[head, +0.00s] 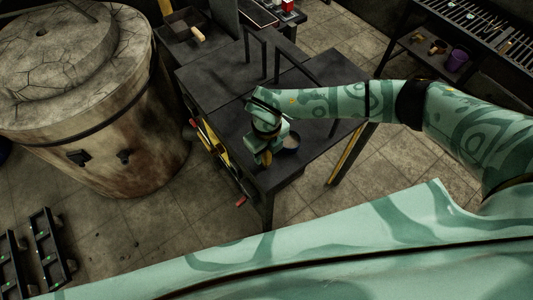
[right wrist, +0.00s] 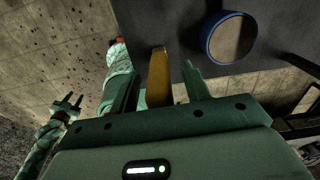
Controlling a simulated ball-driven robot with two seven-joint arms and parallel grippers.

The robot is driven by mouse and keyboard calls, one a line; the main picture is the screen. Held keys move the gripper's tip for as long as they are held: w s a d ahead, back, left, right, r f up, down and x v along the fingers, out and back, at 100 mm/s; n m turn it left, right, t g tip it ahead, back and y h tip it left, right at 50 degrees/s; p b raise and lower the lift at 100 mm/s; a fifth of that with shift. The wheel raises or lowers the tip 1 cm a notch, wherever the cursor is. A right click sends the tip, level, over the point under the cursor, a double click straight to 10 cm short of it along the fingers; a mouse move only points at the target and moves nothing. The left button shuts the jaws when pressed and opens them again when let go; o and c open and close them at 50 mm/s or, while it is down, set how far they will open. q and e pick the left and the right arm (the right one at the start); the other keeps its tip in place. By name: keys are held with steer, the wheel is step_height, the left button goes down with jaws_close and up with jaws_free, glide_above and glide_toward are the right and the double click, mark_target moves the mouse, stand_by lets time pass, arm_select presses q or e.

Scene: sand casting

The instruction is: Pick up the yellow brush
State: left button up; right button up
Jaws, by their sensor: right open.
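The yellow brush (right wrist: 159,78) shows in the right wrist view as a narrow yellow piece between my right gripper's fingers, with gaps on both sides. In the head view a bit of it (head: 266,158) shows below the gripper, near the dark table's front edge. My right gripper (right wrist: 161,92) is open around it; in the head view the gripper (head: 262,150) hides most of the brush. My left gripper (right wrist: 68,107) shows small and dark at the left of the right wrist view, away from the table.
A blue-rimmed bowl (head: 290,141) stands on the dark table (head: 285,180) just right of my right gripper; it also shows in the wrist view (right wrist: 229,38). Upright dark bars (head: 262,55) rise farther back. A large round furnace (head: 100,125) stands left. Red and yellow items (head: 212,140) line the table's left side.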

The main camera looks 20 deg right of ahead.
jaws_close()
steer(key=shift+r, duration=0.15)
steer(key=shift+r, duration=0.35)
step_height(320, 180, up, 2)
steer(key=shift+r, duration=0.25)
steer(key=s+a+r, duration=0.9)
steer(key=s, duration=0.1)
steer(key=shift+s+r, duration=0.3)
steer(key=shift+s, duration=0.1)
